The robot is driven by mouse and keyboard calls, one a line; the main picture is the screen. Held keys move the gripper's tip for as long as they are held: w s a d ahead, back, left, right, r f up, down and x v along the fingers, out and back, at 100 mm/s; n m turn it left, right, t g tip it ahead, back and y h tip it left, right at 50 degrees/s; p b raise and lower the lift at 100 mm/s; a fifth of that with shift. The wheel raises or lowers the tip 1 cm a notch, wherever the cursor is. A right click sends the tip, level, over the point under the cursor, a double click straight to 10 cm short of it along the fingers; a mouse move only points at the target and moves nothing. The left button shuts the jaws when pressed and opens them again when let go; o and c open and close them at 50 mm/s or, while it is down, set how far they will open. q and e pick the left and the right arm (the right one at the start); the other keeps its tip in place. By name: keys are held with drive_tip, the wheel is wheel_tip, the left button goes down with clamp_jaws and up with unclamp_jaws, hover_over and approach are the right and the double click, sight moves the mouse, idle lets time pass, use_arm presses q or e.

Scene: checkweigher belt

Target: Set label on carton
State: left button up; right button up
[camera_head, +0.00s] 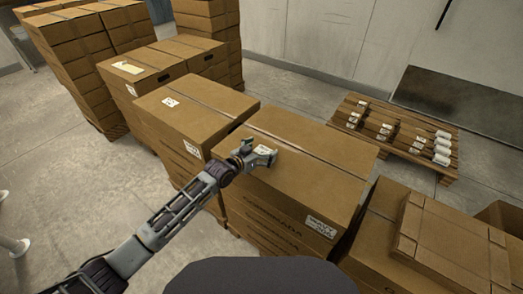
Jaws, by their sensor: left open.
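A large brown carton (310,165) stands in the middle, with a tape seam along its top and a printed white label (321,226) low on its near side. My left gripper (266,156) reaches in from the lower left and is open over the left part of this carton's top. A small pale patch, perhaps a label, shows at the fingers; I cannot tell whether it is on the carton or part of the gripper. Whether the fingers touch the top is also unclear. My right gripper is out of view.
Another carton (190,108) with a small white label (170,101) on top stands close to the left. Taller carton stacks (75,45) rise behind. A pallet (395,129) with several white rolls lies at the back right. More cartons (440,240) fill the lower right.

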use_arm(q)
drive_tip(key=shift+r, duration=0.15)
drive_tip(key=v, duration=1.2)
idle(0.5)
idle(0.3)
